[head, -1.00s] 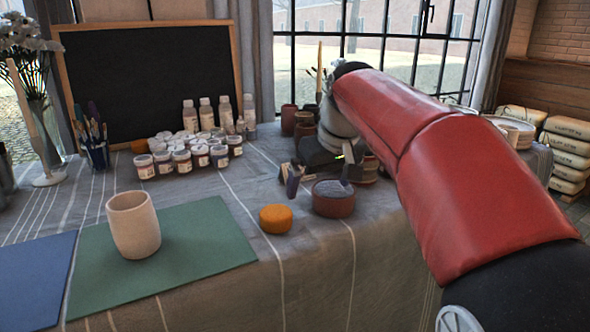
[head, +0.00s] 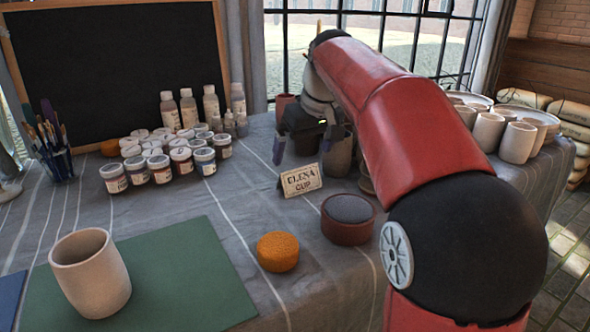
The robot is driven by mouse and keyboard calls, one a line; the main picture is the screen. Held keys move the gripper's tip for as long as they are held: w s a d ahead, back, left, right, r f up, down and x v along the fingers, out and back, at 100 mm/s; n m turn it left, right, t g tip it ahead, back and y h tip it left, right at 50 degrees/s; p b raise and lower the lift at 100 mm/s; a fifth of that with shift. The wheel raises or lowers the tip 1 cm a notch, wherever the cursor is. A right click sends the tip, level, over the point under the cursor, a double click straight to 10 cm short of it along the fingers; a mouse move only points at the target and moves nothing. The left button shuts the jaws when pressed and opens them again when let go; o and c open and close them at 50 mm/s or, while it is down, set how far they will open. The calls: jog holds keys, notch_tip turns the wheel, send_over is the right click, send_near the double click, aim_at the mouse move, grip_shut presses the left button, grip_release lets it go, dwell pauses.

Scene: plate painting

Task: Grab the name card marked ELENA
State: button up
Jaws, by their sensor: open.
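The ELENA name card (head: 300,181) is a small cream tent card reading "ELENA CUP". It stands upright on the striped grey tablecloth, its face towards me. My gripper (head: 302,148) is open, its fingers pointing down. In the picture it sits just above and behind the card, with one finger to the left and one to the right. No card is between the fingers, and I cannot tell the exact depth gap.
A round dark-topped pot (head: 348,218) and an orange sponge (head: 278,251) stand in front of the card. Paint jars (head: 160,168) crowd the left. A beige cup (head: 91,273) stands on a green mat (head: 185,270). Pale cups (head: 489,131) stand at the right.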

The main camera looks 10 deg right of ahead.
aim_at(299, 169)
jog(key=x, duration=0.4)
jog(key=b+x, duration=0.1)
jog(key=x, duration=0.1)
jog(key=shift+s+f, duration=0.3)
jog(key=shift+f, duration=0.05)
jog(key=shift+w+a+f, duration=0.15)
jog(key=shift+w+f, duration=0.1)
jog(key=shift+f, duration=0.25)
jog(key=c, duration=0.8)
jog(key=shift+o, duration=0.2)
jog(key=shift+r, duration=0.1)
